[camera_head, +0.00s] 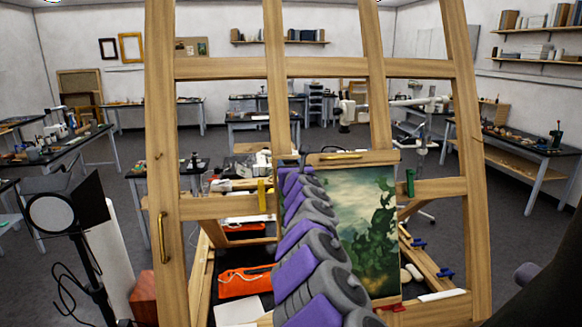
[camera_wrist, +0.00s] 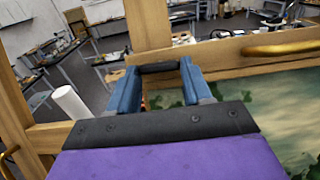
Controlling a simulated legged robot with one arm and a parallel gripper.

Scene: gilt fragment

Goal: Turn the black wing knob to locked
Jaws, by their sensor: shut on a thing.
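My gripper (camera_wrist: 160,85) shows in the wrist view with two blue fingers set apart. A black bar, which looks like the black wing knob (camera_wrist: 158,67), spans between the fingertips, and the fingers press on its two ends. The wooden easel (camera_wrist: 148,25) is right behind it. In the head view my purple and grey arm reaches up to the easel frame (camera_head: 330,66), left of a green landscape painting (camera_head: 365,220). The gripper and knob are small and mostly hidden by my arm there. I cannot read any locked marking.
A gilt bar (camera_head: 340,156) sits at the painting's top edge, close to my gripper. A black lamp (camera_head: 52,213) stands at the left. Workbenches (camera_head: 535,150) line the room.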

